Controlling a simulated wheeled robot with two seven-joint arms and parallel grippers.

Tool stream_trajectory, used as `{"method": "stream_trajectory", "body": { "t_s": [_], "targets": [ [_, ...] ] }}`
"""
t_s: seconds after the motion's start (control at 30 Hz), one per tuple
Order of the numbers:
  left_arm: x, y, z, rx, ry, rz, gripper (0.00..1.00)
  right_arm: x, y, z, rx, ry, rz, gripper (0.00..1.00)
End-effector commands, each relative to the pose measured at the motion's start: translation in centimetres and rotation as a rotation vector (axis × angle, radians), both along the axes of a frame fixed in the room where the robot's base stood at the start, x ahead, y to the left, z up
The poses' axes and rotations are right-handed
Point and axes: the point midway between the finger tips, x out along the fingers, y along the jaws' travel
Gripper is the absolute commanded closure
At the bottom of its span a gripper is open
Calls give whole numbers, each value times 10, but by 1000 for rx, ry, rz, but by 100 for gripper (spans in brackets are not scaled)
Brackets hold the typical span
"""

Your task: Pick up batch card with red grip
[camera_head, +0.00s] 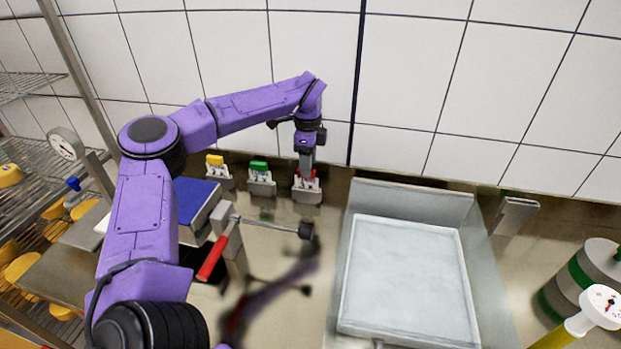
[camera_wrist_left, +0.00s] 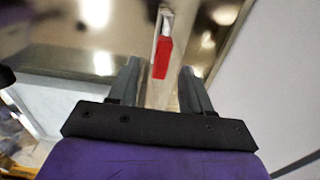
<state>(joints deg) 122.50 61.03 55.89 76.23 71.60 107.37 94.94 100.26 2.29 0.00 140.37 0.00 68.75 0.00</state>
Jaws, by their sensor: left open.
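The batch card with the red grip (camera_head: 311,174) stands in the rightmost of three small pale holders (camera_head: 307,192) along the back wall. My left gripper (camera_head: 305,160) is directly above it, pointing down, and partly covers the red grip. In the left wrist view the red grip (camera_wrist_left: 161,58) shows between the two open fingers of my left gripper (camera_wrist_left: 159,67), with gaps at both sides. I cannot tell whether the fingertips reach down around it. My right gripper is not in view.
A yellow-grip card (camera_head: 215,160) and a green-grip card (camera_head: 259,166) stand to the left. A wire rack (camera_head: 35,95) stands at left.

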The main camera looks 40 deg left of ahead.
Motion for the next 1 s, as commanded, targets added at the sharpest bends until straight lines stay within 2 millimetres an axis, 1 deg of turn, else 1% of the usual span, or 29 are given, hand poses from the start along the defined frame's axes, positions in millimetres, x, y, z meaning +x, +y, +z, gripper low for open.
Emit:
{"method": "stream_trajectory", "body": {
  "t_s": [0.17, 0.27, 0.3, 0.4, 0.63, 0.67, 0.7, 0.77, 0.8, 1.0],
  "targets": [
    [2, 3, -22, 0, 12, 1, 51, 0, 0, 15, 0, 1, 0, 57],
    [0, 7, -41, 0, 13, 1, 51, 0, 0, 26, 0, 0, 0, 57],
    [1, 6, -50, 1, 12, 0, 51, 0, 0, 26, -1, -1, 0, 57],
    [1, 7, -62, 2, 9, 2, 51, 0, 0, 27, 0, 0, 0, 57],
    [1, 7, -65, 1, 6, 2, 51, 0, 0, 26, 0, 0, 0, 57],
    [1, 7, -65, 1, 6, 2, 61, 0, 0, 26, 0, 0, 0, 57],
    [1, 7, -65, 2, 7, 2, 74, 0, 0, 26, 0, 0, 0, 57],
    [1, 7, -65, 2, 7, 2, 93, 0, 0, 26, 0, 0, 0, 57],
    [1, 7, -65, 2, 7, 2, 100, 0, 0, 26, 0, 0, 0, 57],
    [1, 7, -65, 1, 8, 2, 100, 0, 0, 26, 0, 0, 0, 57]
  ]
}}
